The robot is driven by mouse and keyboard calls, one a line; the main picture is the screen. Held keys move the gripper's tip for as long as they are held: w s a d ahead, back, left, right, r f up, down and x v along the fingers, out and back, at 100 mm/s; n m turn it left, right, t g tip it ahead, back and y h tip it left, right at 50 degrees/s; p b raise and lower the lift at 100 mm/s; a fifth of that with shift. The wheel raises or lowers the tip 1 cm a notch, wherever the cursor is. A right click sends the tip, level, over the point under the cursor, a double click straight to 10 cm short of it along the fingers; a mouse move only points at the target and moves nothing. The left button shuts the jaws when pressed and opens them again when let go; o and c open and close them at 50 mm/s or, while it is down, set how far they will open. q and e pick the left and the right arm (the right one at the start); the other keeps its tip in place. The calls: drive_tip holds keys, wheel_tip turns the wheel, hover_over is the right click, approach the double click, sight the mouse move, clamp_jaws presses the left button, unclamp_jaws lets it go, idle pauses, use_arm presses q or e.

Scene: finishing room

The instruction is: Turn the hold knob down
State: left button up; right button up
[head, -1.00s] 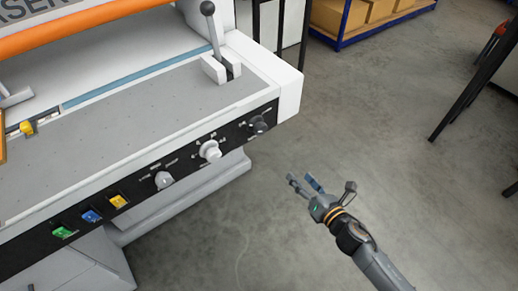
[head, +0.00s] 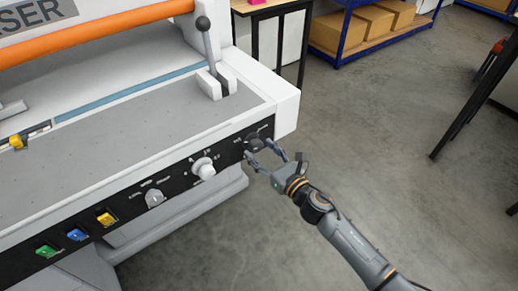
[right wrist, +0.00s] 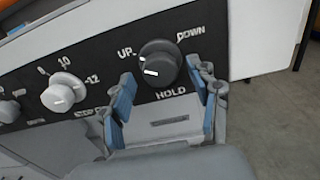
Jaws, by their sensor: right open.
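The hold knob (right wrist: 158,62) is a dark round knob on the black front panel, with UP, DOWN and HOLD printed around it in the right wrist view. A white mark on its face points to the left. In the head view the knob (head: 254,143) sits at the right end of the panel, partly covered by my gripper. My right gripper (head: 260,149) is open in front of it. In the right wrist view its blue-padded fingers (right wrist: 164,80) are spread left and right of the knob; I cannot tell whether they touch it. My left gripper is not in view.
A white knob (head: 203,168) and a grey knob (head: 155,198) sit left along the panel, then yellow, blue and green switches (head: 77,235). A lever (head: 208,45) stands on the machine above. Open floor (head: 360,140) lies to the right.

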drive_tip(key=shift+w+a, duration=0.4)
drive_tip(key=shift+w, duration=0.2)
drive_tip(key=c, duration=1.2)
drive_tip(key=shift+o, duration=0.2)
